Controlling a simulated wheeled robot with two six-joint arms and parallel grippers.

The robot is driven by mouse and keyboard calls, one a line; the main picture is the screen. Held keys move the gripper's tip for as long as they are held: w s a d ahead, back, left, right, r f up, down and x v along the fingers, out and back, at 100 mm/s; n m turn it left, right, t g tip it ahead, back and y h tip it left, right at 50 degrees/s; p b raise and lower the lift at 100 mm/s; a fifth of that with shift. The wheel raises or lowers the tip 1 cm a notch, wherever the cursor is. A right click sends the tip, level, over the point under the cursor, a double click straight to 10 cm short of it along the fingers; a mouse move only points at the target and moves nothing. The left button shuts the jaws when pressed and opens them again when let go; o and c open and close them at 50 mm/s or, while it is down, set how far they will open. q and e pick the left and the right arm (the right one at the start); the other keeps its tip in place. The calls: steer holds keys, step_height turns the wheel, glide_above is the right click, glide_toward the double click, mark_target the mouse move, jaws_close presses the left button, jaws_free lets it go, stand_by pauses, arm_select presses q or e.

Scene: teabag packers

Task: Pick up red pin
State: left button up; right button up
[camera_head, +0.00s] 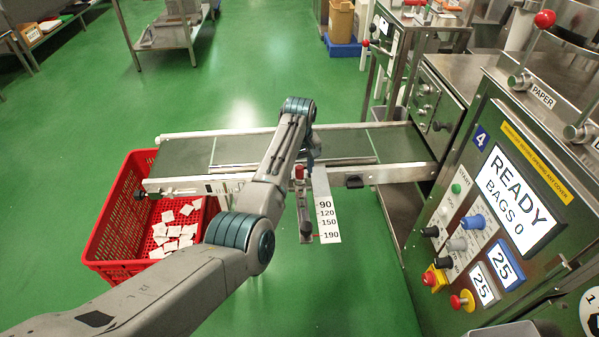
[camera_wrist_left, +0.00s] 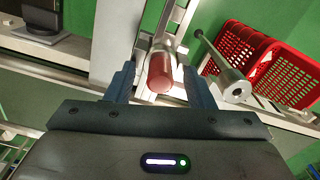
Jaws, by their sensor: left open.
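The red pin (camera_head: 299,172) stands at the front side of the conveyor, by the top of the scale plate (camera_head: 324,200) marked 90 to 190. In the left wrist view the red pin (camera_wrist_left: 160,73) shows as a dull red cylinder between the two fingers. My left gripper (camera_wrist_left: 160,85) is open, with a finger on each side of the pin; I cannot tell whether either touches it. In the head view my left arm hides most of this gripper (camera_head: 312,150). My right gripper is in neither view.
A red crate (camera_head: 112,222) with several white teabags stands at the conveyor's left end. The conveyor (camera_head: 350,143) runs across to the steel machine (camera_head: 470,130) on the right, whose screen reads READY, BAGS 0. A metal rod with a round end (camera_wrist_left: 235,88) is right of the pin.

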mark_target(300, 167)
arm_select(q)
steer(key=shift+c, duration=0.5)
jaws_close()
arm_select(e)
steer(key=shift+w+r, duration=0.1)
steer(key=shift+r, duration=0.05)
arm_select(q)
steer(key=shift+r, duration=0.15)
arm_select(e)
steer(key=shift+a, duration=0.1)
arm_select(q)
step_height(300, 167, up, 9)
steer(key=shift+r, duration=0.4)
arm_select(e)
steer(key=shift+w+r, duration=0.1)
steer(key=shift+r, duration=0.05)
arm_select(q)
steer(key=shift+r, duration=0.1)
